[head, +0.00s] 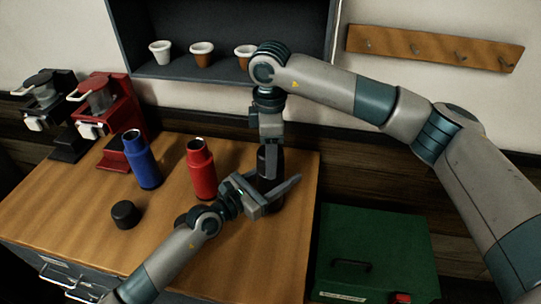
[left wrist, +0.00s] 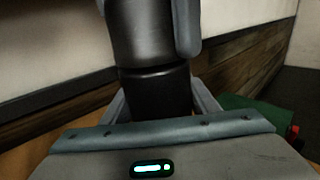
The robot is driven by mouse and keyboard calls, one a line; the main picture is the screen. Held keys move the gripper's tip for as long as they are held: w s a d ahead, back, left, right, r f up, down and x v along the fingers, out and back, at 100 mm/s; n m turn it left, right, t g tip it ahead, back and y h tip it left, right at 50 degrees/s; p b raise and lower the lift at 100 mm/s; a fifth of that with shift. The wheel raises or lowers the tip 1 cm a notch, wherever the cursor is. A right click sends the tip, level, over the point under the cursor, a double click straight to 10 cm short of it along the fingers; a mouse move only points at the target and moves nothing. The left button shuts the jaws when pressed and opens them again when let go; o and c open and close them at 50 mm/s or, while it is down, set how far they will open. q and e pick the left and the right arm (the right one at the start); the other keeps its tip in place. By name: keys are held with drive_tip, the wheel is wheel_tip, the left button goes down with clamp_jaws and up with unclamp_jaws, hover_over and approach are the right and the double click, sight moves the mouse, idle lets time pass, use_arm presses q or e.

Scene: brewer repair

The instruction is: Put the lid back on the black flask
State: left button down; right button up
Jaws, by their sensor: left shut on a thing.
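The black flask (head: 270,178) stands upright near the right end of the wooden table, partly hidden by my grippers. In the left wrist view the flask (left wrist: 157,95) rises between the fingers of my left gripper (head: 268,190), shut on its body. My right gripper (head: 270,140) points straight down over the flask.
A loose black cap (head: 125,214) lies on the table (head: 75,200). A blue flask (head: 141,162) and a red flask (head: 202,172) stand open to the left. Two brewers, one red (head: 120,110), stand at the back left. A green box (head: 375,250) is right of the table.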

drive_tip(key=shift+a+m, duration=0.2)
drive_tip(key=shift+m, duration=0.3)
drive_tip(key=shift+r, duration=0.1)
drive_tip(key=o, duration=1.2)
drive_tip(key=shift+d+r, duration=0.1)
drive_tip(key=shift+r, duration=2.1)
drive_tip(key=shift+c, duration=0.5)
